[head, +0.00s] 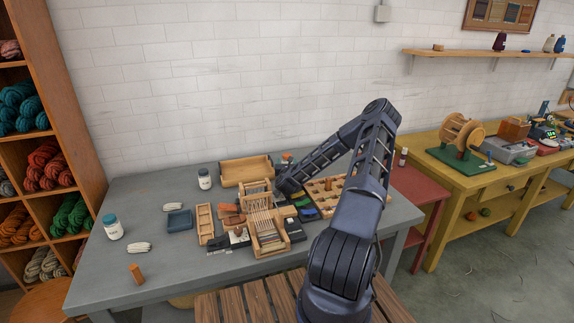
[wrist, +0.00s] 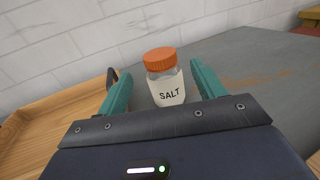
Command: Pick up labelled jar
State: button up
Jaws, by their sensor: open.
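A labelled jar (wrist: 165,88) with an orange lid and the word SALT stands upright on the grey table in the wrist view. My gripper (wrist: 160,78) is open, with one teal finger on each side of the jar; I cannot tell whether either finger touches it. Two other jars with labels stand on the left part of the table: one dark-lidded (head: 205,180), one teal-lidded (head: 113,230).
A wooden tray (wrist: 50,112) lies close left of my gripper; it also shows in the head view (head: 246,173). A small loom (head: 268,236), a blue tray (head: 179,220) and a wooden compartment tray (head: 328,207) crowd the table (head: 165,262). Table right of the jar is clear in the wrist view.

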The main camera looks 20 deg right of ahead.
aim_at(287, 155)
jog(key=shift+x, duration=3.1)
jog(key=shift+f, duration=0.1)
jog(key=c, duration=1.2)
